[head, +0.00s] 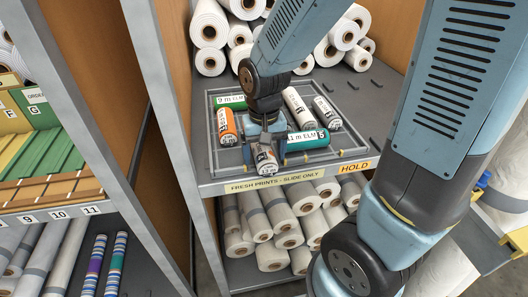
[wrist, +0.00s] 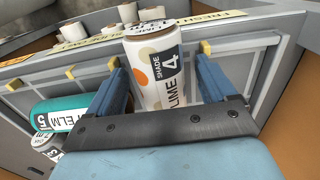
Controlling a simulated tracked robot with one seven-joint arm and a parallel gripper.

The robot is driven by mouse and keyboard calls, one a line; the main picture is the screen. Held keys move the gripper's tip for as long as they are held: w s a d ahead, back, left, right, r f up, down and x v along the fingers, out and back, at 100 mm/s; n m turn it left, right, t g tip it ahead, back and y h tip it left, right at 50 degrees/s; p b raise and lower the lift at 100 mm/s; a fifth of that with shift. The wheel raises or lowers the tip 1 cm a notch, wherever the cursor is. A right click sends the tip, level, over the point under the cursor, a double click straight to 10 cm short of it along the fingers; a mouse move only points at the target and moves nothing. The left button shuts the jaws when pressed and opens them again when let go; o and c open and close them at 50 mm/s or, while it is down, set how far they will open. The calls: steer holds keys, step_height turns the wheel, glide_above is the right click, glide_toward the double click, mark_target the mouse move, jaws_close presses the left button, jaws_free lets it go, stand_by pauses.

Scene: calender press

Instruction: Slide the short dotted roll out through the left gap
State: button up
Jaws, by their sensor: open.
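The dotted roll (head: 265,159) is white with orange and grey dots and lies near the front rim of the tray (head: 222,165). In the wrist view the dotted roll (wrist: 155,70) shows a dark label reading "SHADE 4 LIME". My gripper (head: 264,150) is low over the tray with one finger on each side of the roll. In the wrist view my gripper (wrist: 157,62) is open, with a small space beside the roll. The roll's far end overlaps the rim line between two yellow marks (wrist: 115,63). My gripper hides its near end.
A teal roll (head: 308,140) lies close to the right of my gripper. An orange roll (head: 227,127), a green roll (head: 230,101) and white rolls (head: 297,106) share the tray. The shelf's front lip reads "FRESH PRINTS - SLIDE ONLY" (head: 272,182). A left upright (head: 165,80) bounds the bay.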

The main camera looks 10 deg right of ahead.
mark_target(264, 149)
step_height(264, 149, up, 14)
stand_by(0.7)
